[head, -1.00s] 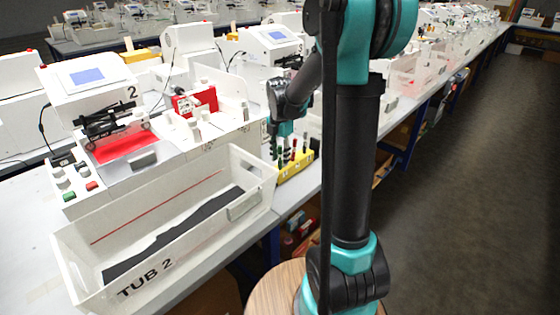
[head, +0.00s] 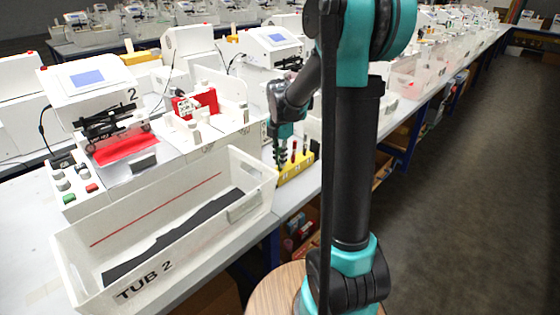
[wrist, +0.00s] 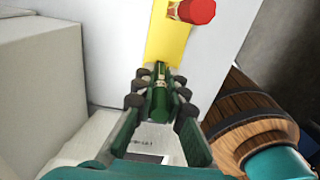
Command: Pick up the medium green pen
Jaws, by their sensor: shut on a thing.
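My gripper (head: 280,158) is at the left end of the yellow pen holder (head: 297,170) in the head view. In the wrist view, my gripper (wrist: 157,88) is shut on a green pen (wrist: 160,98), which lies between its dark finger pads. The yellow holder (wrist: 168,42) shows just beyond the fingertips, with a red pen (wrist: 190,10) at the top. I cannot tell whether the green pen's lower end sits in the holder. Other pens stand in the holder to the right of my gripper in the head view.
A white tub marked TUB 2 (head: 145,283) stands left of the holder at the bench's front edge. The white plotter machine (head: 125,150) with a red pad is behind it. Open floor (head: 460,200) lies to the right.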

